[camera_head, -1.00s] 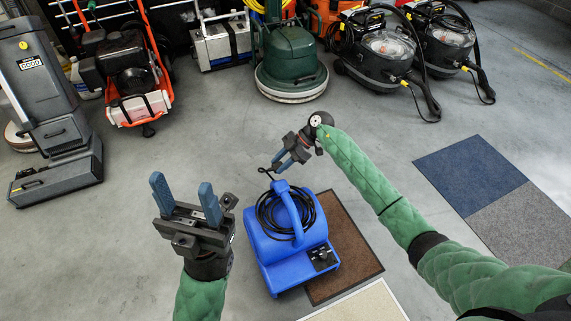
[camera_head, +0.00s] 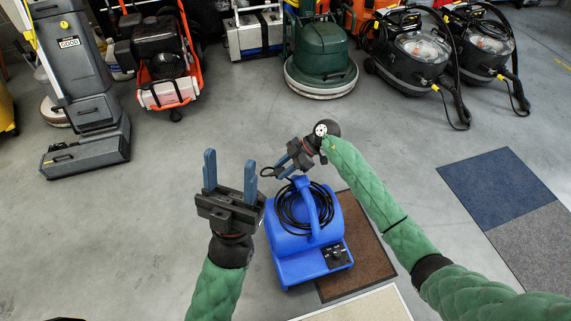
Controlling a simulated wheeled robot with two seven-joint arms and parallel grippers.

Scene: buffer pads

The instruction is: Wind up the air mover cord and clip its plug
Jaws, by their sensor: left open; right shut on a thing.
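The blue air mover (camera_head: 312,262) stands on the floor at the middle, partly over a brown mat. Its black cord (camera_head: 291,207) lies in coils around the raised blue handle (camera_head: 313,205). My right gripper (camera_head: 278,173) is just above and behind the handle. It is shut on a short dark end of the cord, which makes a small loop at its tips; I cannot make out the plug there. My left gripper (camera_head: 230,172) is open and empty, fingers pointing up the picture, left of the air mover.
A brown mat (camera_head: 366,258) and a cream mat (camera_head: 370,307) lie by the air mover. Blue (camera_head: 497,184) and grey (camera_head: 540,240) carpet tiles are at right. A grey upright machine (camera_head: 89,120), a green floor machine (camera_head: 320,65) and black vacuums (camera_head: 417,62) stand behind. The floor at left is clear.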

